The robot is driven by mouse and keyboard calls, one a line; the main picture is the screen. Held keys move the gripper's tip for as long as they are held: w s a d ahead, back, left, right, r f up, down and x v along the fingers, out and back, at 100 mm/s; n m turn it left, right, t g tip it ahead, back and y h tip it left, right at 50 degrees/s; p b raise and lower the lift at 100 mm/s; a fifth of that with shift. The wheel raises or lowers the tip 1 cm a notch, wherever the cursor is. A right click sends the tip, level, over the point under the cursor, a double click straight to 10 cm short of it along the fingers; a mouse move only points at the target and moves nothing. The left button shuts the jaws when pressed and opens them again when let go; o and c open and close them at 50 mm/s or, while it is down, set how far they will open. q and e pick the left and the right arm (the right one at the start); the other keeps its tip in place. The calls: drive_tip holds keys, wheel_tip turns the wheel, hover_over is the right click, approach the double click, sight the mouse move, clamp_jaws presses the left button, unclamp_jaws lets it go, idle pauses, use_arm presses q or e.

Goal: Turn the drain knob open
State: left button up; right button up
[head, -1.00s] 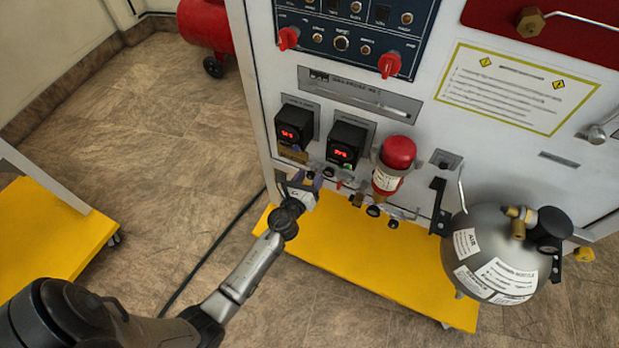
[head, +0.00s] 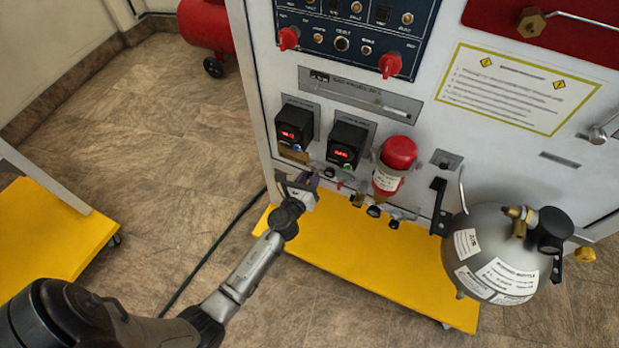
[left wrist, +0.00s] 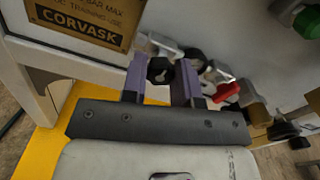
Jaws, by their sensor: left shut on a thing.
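My left gripper (head: 308,182) is low at the front of the trainer cabinet, beneath the black units with red digits. In the left wrist view its two purple fingers (left wrist: 160,82) are shut on a small black knob (left wrist: 160,69), with one finger on each side. I take this to be the drain knob; no label on it is readable. Metal fittings and a red lever (left wrist: 226,92) are right beside the fingers. In the head view the gripper hides the knob. My right gripper is not in view.
A red-topped cylinder (head: 398,154) and small valves stand to the right of the gripper. A grey sphere tank (head: 490,250) is mounted farther right. The yellow base (head: 350,255) runs below. A black cable (head: 215,250) lies on the floor to the left.

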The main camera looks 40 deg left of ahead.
use_arm(q)
drive_tip(key=shift+n+p, duration=5.9)
drive_tip(key=shift+n, duration=12.2)
